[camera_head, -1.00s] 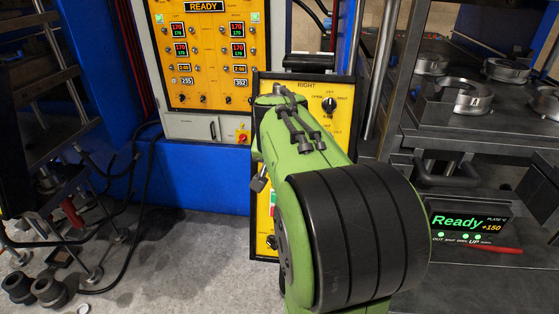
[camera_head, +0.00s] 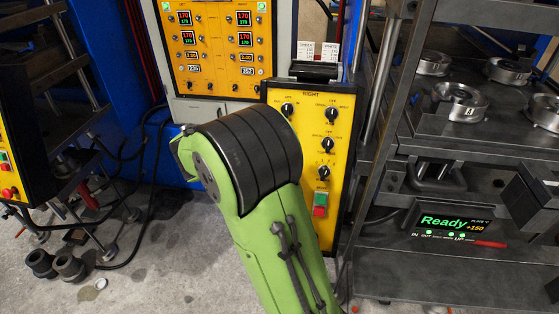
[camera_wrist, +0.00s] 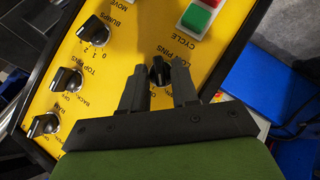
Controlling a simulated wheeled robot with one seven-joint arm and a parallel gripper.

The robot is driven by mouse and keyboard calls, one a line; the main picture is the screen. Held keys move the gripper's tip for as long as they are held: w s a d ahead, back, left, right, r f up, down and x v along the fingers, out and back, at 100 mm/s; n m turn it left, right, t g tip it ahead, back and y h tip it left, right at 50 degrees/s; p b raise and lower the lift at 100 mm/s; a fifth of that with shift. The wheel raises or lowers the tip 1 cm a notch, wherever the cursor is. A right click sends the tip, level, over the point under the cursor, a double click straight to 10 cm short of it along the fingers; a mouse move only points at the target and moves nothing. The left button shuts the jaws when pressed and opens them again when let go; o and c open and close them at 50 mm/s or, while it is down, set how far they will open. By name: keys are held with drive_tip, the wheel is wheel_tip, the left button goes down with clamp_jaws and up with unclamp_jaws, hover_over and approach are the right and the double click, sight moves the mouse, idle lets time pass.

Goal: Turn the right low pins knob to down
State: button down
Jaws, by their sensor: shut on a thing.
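The right low pins knob (camera_wrist: 157,70) is a small black knob on the yellow control panel (camera_wrist: 225,62), beside its "LOW PINS" label in the wrist view. My gripper (camera_wrist: 158,76) has one black finger on each side of it and is shut on it. The exact pointer direction is hard to read. In the head view the yellow panel marked RIGHT (camera_head: 344,125) stands upright, and my green and black arm covers its left middle. The low pins knob and my gripper are hidden there.
Other knobs sit close by: bumps (camera_wrist: 97,31), top pins (camera_wrist: 66,79) and another (camera_wrist: 45,124). The green and red cycle buttons (camera_wrist: 201,13) are near the right finger. A press with a Ready display (camera_head: 450,222) stands to the right. Grey floor lies at lower left.

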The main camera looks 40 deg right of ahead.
drive_tip(key=shift+n+h, duration=0.3)
drive_tip(key=shift+n, duration=0.1)
drive_tip(key=shift+f, duration=0.1)
drive_tip(key=c, duration=1.2)
unclamp_jaws()
drive_tip(key=shift+w, duration=0.1)
drive_tip(key=p+v, duration=0.4)
drive_tip(key=v, duration=1.1)
drive_tip(key=shift+w+a+r, duration=0.15)
drive_tip(key=shift+a+r, duration=0.15)
